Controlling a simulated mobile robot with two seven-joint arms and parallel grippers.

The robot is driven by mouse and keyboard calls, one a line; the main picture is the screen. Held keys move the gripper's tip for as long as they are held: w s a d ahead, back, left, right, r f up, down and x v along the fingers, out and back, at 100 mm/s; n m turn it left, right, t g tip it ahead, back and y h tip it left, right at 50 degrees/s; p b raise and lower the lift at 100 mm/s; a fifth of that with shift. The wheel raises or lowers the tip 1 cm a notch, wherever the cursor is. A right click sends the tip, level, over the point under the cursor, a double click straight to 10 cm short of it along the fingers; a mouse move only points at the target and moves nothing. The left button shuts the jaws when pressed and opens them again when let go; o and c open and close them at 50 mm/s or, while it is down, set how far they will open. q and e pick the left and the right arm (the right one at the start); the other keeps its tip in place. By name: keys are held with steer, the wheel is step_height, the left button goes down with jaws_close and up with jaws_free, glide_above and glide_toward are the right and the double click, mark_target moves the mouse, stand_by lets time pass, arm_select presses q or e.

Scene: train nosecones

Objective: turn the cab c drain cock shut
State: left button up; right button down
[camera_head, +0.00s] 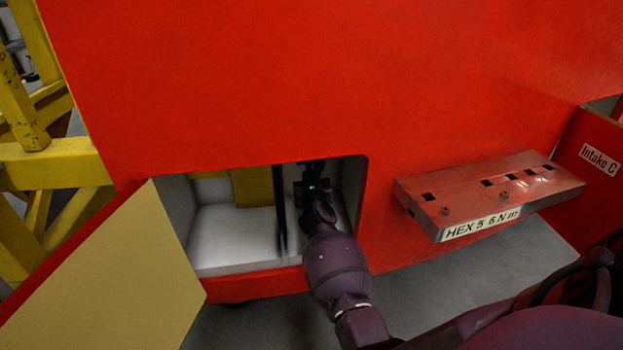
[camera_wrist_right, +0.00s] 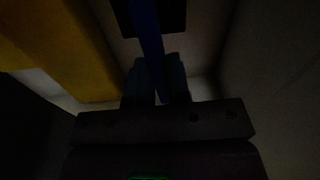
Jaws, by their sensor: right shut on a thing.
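My right gripper (camera_head: 311,183) is inside an open compartment (camera_head: 235,240) low in the red nosecone. In the right wrist view the gripper (camera_wrist_right: 156,88) is shut on a blue handle (camera_wrist_right: 148,35), which I take to be the drain cock handle. The handle runs from the top of that view down between the fingers, in front of a dark plate (camera_wrist_right: 176,17). The picture is very dark, and the cock's body does not show clearly. In the head view the handle is hidden behind my gripper and wrist. My left gripper is not in view.
The compartment's open door (camera_head: 110,275) hangs to the left. Inside are a yellow block (camera_head: 253,187) and a dark upright bar (camera_head: 279,205) close left of my wrist. A red ledge labelled HEX 5 6 N m (camera_head: 490,190) juts out at right. An Intake C panel (camera_head: 590,165) stands beyond.

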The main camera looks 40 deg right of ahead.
steer(key=shift+w+a+f+m, duration=0.1)
steer(key=shift+a+m, duration=0.1)
steer(key=shift+m, duration=0.3)
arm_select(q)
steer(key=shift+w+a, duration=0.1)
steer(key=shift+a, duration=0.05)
arm_select(e)
steer(key=c, duration=1.1)
jaws_free()
